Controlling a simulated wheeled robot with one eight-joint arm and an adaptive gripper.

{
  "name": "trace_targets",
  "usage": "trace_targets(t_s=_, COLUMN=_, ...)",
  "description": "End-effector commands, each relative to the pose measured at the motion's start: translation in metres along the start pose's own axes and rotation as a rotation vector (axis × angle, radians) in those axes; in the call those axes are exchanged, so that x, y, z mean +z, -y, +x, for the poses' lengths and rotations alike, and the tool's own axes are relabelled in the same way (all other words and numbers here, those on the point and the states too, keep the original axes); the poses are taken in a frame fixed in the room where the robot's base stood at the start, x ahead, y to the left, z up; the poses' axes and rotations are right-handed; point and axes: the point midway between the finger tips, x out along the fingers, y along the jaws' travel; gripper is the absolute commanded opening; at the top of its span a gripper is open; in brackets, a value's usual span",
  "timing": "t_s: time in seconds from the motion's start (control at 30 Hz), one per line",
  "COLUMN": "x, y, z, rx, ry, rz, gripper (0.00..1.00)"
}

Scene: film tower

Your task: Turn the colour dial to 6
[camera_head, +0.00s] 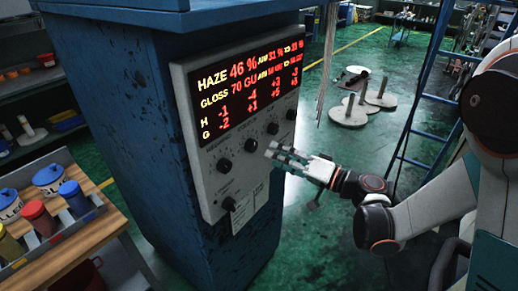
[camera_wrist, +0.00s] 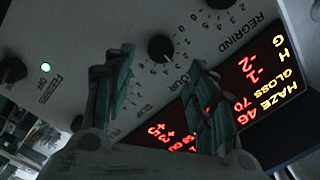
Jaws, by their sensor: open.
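The colour dial (camera_head: 251,145) is a black round knob on the grey panel, second from the left in the upper row. In the wrist view the colour dial (camera_wrist: 160,47) appears upside down, between my finger ends, with numbers around it and part of its label hidden by a finger. My gripper (camera_head: 270,150) is open and empty, just right of the dial in the head view, with a small gap showing. In the wrist view my gripper (camera_wrist: 162,60) has its two fingers spread. The dial's setting is too small to read.
The regrind dial (camera_head: 224,165) is to the left, with more dials to the right. A lower knob (camera_head: 229,204) sits beneath; a green light (camera_wrist: 45,67) glows on the panel. The red display (camera_head: 250,85) is above. A wooden bench (camera_head: 75,240) with pots stands left.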

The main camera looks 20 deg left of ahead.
Motion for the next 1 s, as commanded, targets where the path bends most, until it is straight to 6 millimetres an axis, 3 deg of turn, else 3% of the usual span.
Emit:
trace_targets(t_s=0.2, x=0.001, y=-0.001, z=0.042, rx=-0.001, ry=0.002, rz=0.000, gripper=0.51)
trace_targets(t_s=0.4, x=0.001, y=0.000, z=0.065, rx=0.000, ry=0.001, rz=0.000, gripper=0.51)
trace_targets(t_s=0.8, x=0.000, y=0.000, z=0.073, rx=0.001, ry=-0.001, rz=0.000, gripper=0.51)
trace_targets(t_s=0.83, x=0.000, y=0.000, z=0.073, rx=0.001, ry=-0.001, rz=0.000, gripper=0.49)
trace_targets(t_s=1.0, x=0.000, y=0.000, z=0.072, rx=0.001, ry=-0.001, rz=0.000, gripper=0.11)
